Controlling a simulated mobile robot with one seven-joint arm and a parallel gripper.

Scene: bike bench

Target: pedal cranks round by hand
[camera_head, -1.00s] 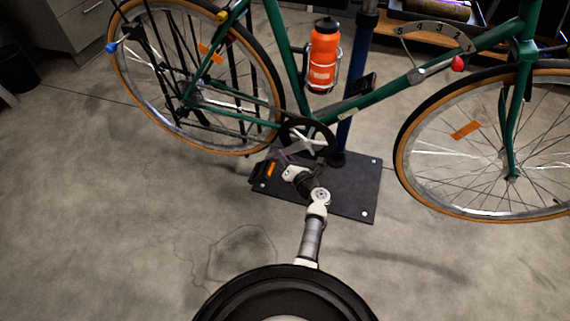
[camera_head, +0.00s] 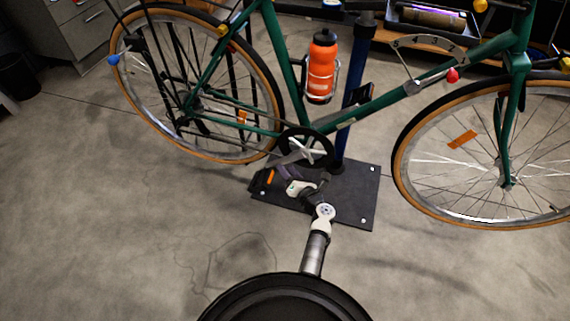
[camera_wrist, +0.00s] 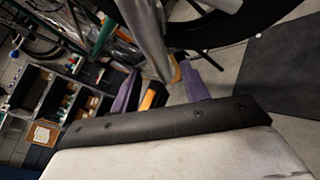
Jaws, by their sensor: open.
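A green bicycle (camera_head: 362,110) is held on a blue stand post (camera_head: 342,140). Its black chainring with a silver spider (camera_head: 306,148) is at the frame's bottom. A silver crank arm (camera_head: 290,158) points left and slightly down to a black pedal (camera_head: 261,181) with an orange reflector. My gripper (camera_head: 284,171) is beside the pedal and crank end, its purple fingers partly hidden. In the wrist view, my open gripper (camera_wrist: 160,90) has the crank arm (camera_wrist: 147,35) and orange-marked pedal (camera_wrist: 152,97) between or just beyond its fingers. I cannot tell whether they touch.
The black stand base plate (camera_head: 350,195) lies under the cranks. An orange bottle (camera_head: 321,70) is on the frame. The rear wheel (camera_head: 255,90) and front wheel (camera_head: 402,160) flank the cranks. Grey floor at the left is clear. The wrist view shows bins (camera_wrist: 60,100) behind.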

